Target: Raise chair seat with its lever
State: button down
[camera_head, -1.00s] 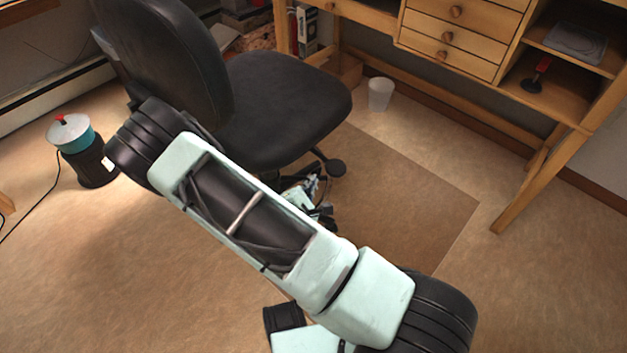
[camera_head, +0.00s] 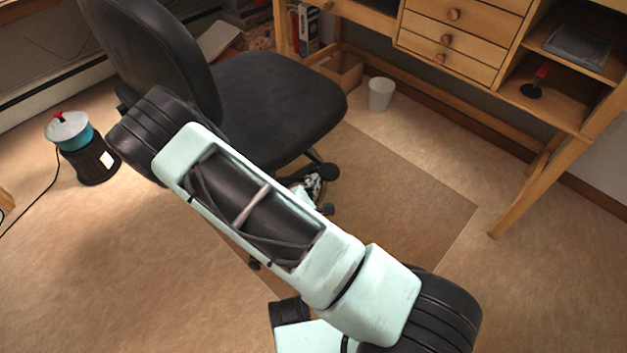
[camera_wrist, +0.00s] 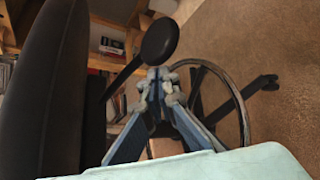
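The dark office chair (camera_head: 275,95) stands left of the desk, its backrest to the left. Its lever, a black rod with a round paddle (camera_head: 325,171), sticks out below the seat's near right side. In the wrist view the paddle (camera_wrist: 160,40) is just beyond my fingertips, with the dark seat (camera_wrist: 45,95) filling the left. My gripper (camera_wrist: 158,76) has its fingertips together with nothing visible between them. It appears just under the paddle, but I cannot tell whether they touch. In the head view my gripper (camera_head: 313,186) is mostly hidden behind my arm.
A wooden desk with drawers (camera_head: 450,40) stands at the back right, with a white bin (camera_head: 380,94) below it. A black and teal canister (camera_head: 88,155) stands on the floor at left. A dark ring (camera_wrist: 240,100) curves right of my gripper. Floor at lower right is clear.

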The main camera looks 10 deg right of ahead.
jog(key=shift+d+r+n+p, duration=0.1)
jog(key=shift+r+n+p, duration=0.2)
jog(key=shift+r+p, duration=1.6)
jog(key=shift+f+p, duration=0.3)
jog(key=shift+p, duration=0.1)
